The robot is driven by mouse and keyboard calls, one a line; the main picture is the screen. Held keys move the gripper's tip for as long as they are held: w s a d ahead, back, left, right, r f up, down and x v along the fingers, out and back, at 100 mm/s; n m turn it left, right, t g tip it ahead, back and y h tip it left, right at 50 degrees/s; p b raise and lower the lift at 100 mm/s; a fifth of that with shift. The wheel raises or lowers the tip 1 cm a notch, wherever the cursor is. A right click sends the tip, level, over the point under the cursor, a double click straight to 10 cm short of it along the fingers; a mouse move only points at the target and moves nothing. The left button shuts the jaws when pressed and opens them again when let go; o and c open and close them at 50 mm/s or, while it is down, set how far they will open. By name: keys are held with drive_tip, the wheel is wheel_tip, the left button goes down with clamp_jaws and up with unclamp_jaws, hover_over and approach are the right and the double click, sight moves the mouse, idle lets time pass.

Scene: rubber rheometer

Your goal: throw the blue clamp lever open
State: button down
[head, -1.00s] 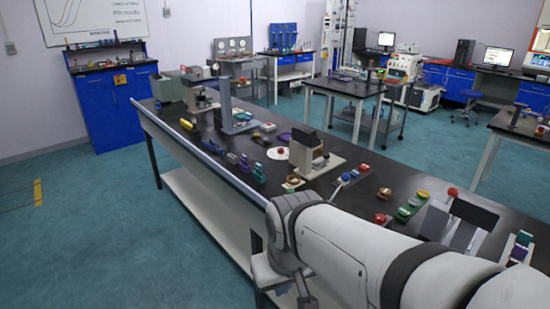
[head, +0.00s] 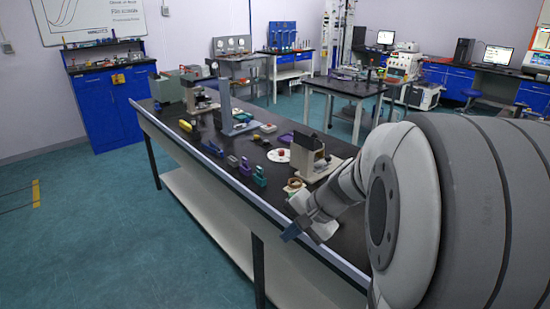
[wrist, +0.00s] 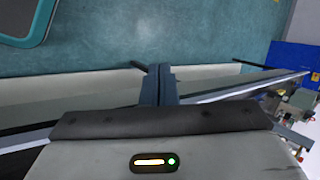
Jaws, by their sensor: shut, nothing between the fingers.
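The blue clamp lever cannot be made out now; my arm covers the bench area to the right of the small beige-and-black apparatus (head: 312,160). My gripper (head: 291,232) hangs over the front edge of the black bench top (head: 232,142), left of my forearm and nearer than the apparatus. In the wrist view the two dark blue-grey fingers (wrist: 159,72) are together, with nothing visible between them. No lever shows near the fingertips there; beyond them are floor and bench edge.
A white disc (head: 278,155) with a red piece and a tan ring (head: 294,184) lie near the apparatus. Small coloured clamps (head: 259,176) stand along the front edge. A grey upright stand (head: 226,108) is farther back. The floor (head: 130,230) left of the bench is clear.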

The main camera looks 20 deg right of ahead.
drive_tip(key=w+d+m+t, duration=0.3)
drive_tip(key=d+m, duration=0.2)
drive_tip(key=d, duration=0.4)
drive_tip(key=w+d+m+t, duration=0.3)
drive_tip(key=d+m, duration=0.1)
drive_tip(key=d, duration=0.6)
drive_tip(key=d+m+t+h, duration=0.1)
drive_tip(key=d+m, duration=0.1)
drive_tip(key=d, duration=0.3)
drive_tip(key=s+d+f+m+t+h+p, duration=0.1)
drive_tip(key=d+m+h, duration=0.1)
drive_tip(key=d, duration=0.3)
drive_tip(key=s+d+f+m+t+h, duration=0.1)
drive_tip(key=d+m+h, duration=0.1)
drive_tip(key=d, duration=0.3)
drive_tip(key=shift+s+d+f+m, duration=0.2)
drive_tip(key=shift+d+f+m, duration=0.05)
drive_tip(key=shift+m, duration=0.25)
drive_tip(key=shift+w, duration=0.1)
drive_tip(key=p+x, duration=0.4)
drive_tip(key=x, duration=1.4)
drive_tip(key=shift+w+a, duration=0.15)
drive_tip(key=shift+w, duration=0.1)
drive_tip(key=shift+x, duration=0.75)
